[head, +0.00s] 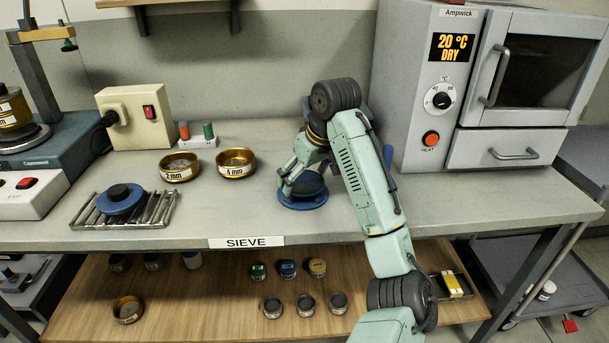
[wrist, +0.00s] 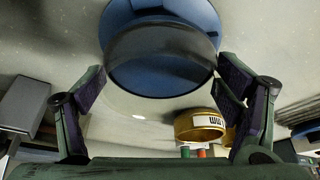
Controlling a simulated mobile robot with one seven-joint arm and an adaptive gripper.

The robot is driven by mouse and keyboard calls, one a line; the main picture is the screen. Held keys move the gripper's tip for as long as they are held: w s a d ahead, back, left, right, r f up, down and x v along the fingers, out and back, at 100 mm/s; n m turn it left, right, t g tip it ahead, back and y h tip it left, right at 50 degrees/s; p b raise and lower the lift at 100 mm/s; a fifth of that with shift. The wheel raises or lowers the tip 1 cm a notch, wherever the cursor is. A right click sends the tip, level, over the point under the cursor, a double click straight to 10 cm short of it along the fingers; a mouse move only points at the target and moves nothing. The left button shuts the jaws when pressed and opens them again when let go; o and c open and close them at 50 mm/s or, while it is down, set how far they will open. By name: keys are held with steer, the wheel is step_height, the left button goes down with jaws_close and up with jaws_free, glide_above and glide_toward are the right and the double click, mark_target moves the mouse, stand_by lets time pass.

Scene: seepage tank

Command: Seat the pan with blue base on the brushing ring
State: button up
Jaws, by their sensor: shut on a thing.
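The pan with blue base (head: 306,182) is a round dark-blue dish near the front middle of the bench, partly hidden by my gripper. My gripper (head: 301,178) reaches down over it and is shut on it. In the wrist view the pan (wrist: 160,65) shows a dark rim and blue inside, with my gripper's fingers (wrist: 160,85) at its left and right sides. The brushing ring (head: 303,204) seems to be the wider blue ring right below the pan; its blue edge (wrist: 203,15) shows behind the pan in the wrist view. I cannot tell whether they touch.
Two brass sieves, a 2 mm one (head: 179,167) and a 4 mm one (head: 236,163), stand left of my gripper. A blue disc with black knob (head: 121,197) lies on a metal rack (head: 88,215). The oven (head: 480,90) stands close on the right.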

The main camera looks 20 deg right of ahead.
steer(key=shift+f+b, duration=0.35)
steer(key=shift+f, duration=0.4)
steer(key=o, duration=1.1)
steer(key=shift+r, duration=0.1)
steer(key=v, duration=1.2)
